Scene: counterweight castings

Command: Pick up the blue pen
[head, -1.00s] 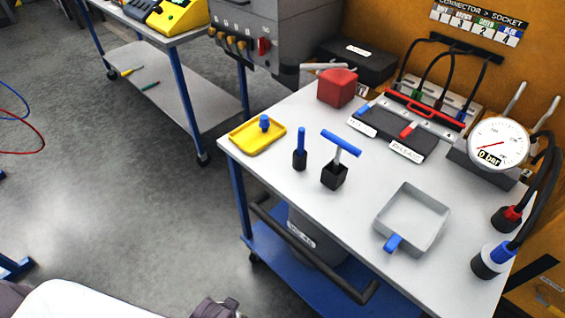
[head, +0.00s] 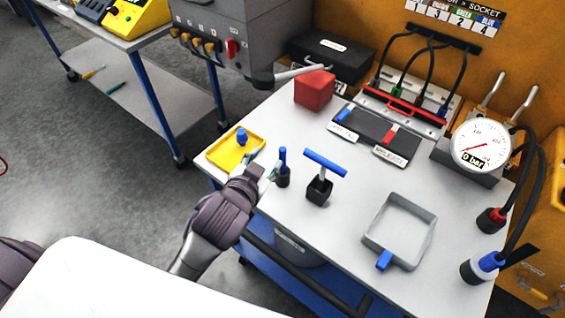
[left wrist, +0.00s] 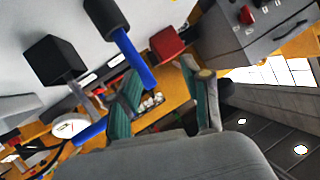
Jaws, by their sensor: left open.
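The blue pen (head: 283,156) stands upright in a small black holder (head: 283,177) near the front left of the grey table. In the left wrist view the pen (left wrist: 138,65) slants down out of its holder (left wrist: 103,17). My left gripper (head: 265,170) is open and empty, just left of the pen, at about its height. In the left wrist view its greenish fingers are spread apart (left wrist: 165,92), with the pen close to the left finger; I see no clear contact. My right gripper is out of view.
A yellow tray (head: 215,153) with a blue-knobbed piece is left of the gripper. A blue T-handle tool in a black block (head: 319,190) stands right of the pen. A grey square tray (head: 432,245), red block (head: 314,90) and gauge (head: 481,146) stand farther off.

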